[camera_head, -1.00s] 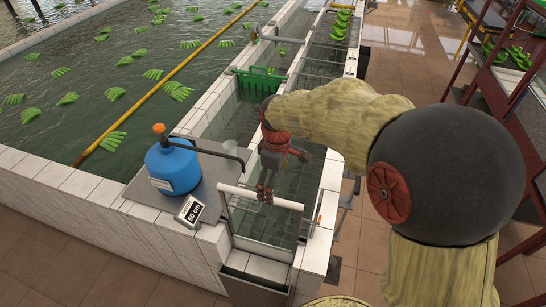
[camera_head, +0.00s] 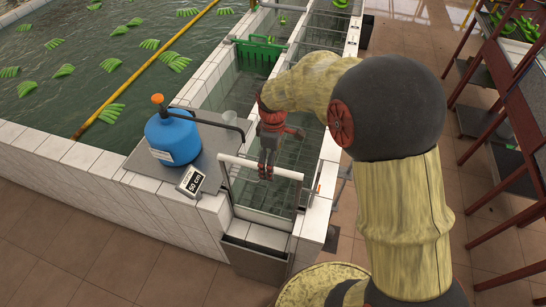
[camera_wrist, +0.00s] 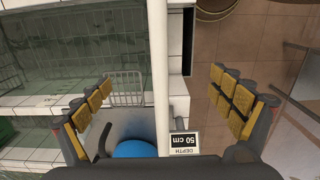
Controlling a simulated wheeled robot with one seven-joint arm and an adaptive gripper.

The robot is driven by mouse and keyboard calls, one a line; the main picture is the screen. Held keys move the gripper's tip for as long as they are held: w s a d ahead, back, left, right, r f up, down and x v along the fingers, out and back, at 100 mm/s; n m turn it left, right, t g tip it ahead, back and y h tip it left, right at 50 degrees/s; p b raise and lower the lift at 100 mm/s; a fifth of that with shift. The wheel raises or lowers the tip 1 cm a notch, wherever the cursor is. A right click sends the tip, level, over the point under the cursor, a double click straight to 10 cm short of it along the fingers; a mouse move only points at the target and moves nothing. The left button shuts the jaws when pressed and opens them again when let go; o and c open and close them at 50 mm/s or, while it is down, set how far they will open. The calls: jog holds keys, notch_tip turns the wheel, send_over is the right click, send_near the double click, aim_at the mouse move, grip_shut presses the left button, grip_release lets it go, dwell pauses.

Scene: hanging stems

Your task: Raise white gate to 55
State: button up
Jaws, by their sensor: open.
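The white gate's top bar (camera_head: 237,160) spans the end of the tiled channel. In the wrist view the white bar (camera_wrist: 159,60) runs from the top edge down between my fingers. My gripper (camera_head: 266,176) is at the middle of the bar, fingers pointing down. In the wrist view my gripper (camera_wrist: 165,98) is open, with a clear gap between the bar and each set of yellow pads. A depth display (camera_head: 191,181) beside the channel reads 50 cm; it also shows upside down in the wrist view (camera_wrist: 183,144). The gate's lower part is partly hidden by water.
A blue tank (camera_head: 172,141) with an orange cap stands on a grey plate left of the gate, with a dark pipe reaching toward the channel. Red metal racks (camera_head: 497,95) stand at the right.

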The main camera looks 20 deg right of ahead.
jog(key=shift+f+b, duration=1.45)
jog(key=shift+f, duration=1.4)
jog(key=shift+c, duration=0.3)
grip_shut()
